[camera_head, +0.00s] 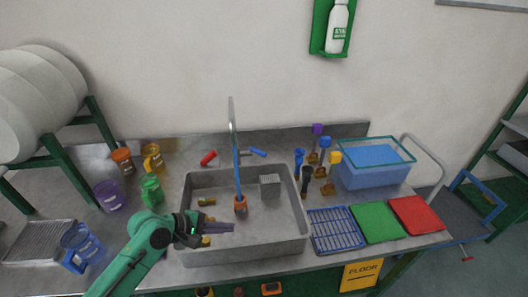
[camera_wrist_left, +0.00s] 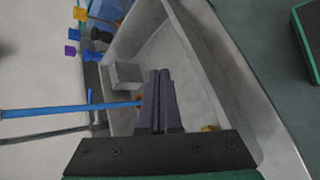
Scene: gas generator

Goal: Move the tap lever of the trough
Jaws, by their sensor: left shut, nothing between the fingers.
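The grey trough (camera_head: 286,247) is set in the bench at centre, and its wall also shows in the left wrist view (camera_wrist_left: 215,62). A tap pipe (camera_head: 237,165), grey above and blue below, hangs over it and ends in an orange nozzle (camera_head: 240,206). Behind the trough's back rim are a red lever (camera_head: 208,157) and a blue lever (camera_head: 257,152). My left gripper (camera_head: 231,227) is shut and empty over the front left of the trough, apart from both levers. Its closed fingers (camera_wrist_left: 160,76) point into the trough in the wrist view. The right gripper is out of view.
Left of the trough stand a green mug (camera_head: 151,192), a purple mug (camera_head: 108,196) and a blue mug (camera_head: 80,242). A grey block (camera_head: 270,186) sits inside the trough. To the right are a blue rack (camera_head: 336,231), a green mat (camera_head: 378,222) and a blue tub (camera_head: 374,176).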

